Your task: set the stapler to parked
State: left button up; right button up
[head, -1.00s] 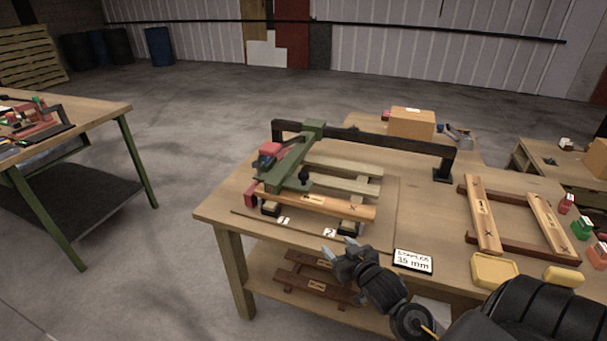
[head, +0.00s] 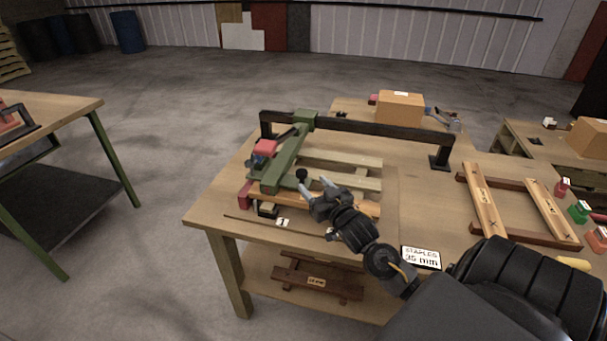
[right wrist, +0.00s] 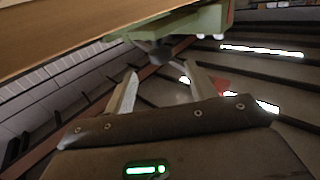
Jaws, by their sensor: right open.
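The stapler is a green arm (head: 284,162) with a red block (head: 265,147) on its left side, hung on a black rail (head: 372,129) at the rail's left end. It lies over a pale wooden pallet frame (head: 352,162). A black knob (head: 302,174) sticks out at the green arm's front right. My right gripper (head: 314,185) is open and empty just beside this knob, over the front plank. In the right wrist view, the dark knob (right wrist: 159,53) shows just beyond and between the open fingertips (right wrist: 160,69), under the green body (right wrist: 187,24). My left gripper is out of view.
A "STAPLES 35 mm" sign (head: 421,257) stands near the table's front edge. A second wooden frame (head: 487,207) and small coloured blocks (head: 579,212) lie at the right. A cardboard box (head: 400,108) stands behind the rail. The tabletop between the frames is clear.

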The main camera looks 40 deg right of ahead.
aim_at(305, 176)
jog(key=w, duration=0.4)
jog(key=shift+w+d+r+p, duration=0.15)
jog(key=shift+w+d+p, duration=0.05)
jog(key=shift+d+p, duration=0.1)
jog(key=shift+w, duration=0.35)
jog(key=shift+w+d, duration=0.15)
jog(key=shift+w, duration=0.25)
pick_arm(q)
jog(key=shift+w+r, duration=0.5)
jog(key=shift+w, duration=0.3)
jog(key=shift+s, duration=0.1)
pick_arm(e)
jog(key=shift+c, duration=0.3)
jog(key=c, duration=1.2)
grip_shut()
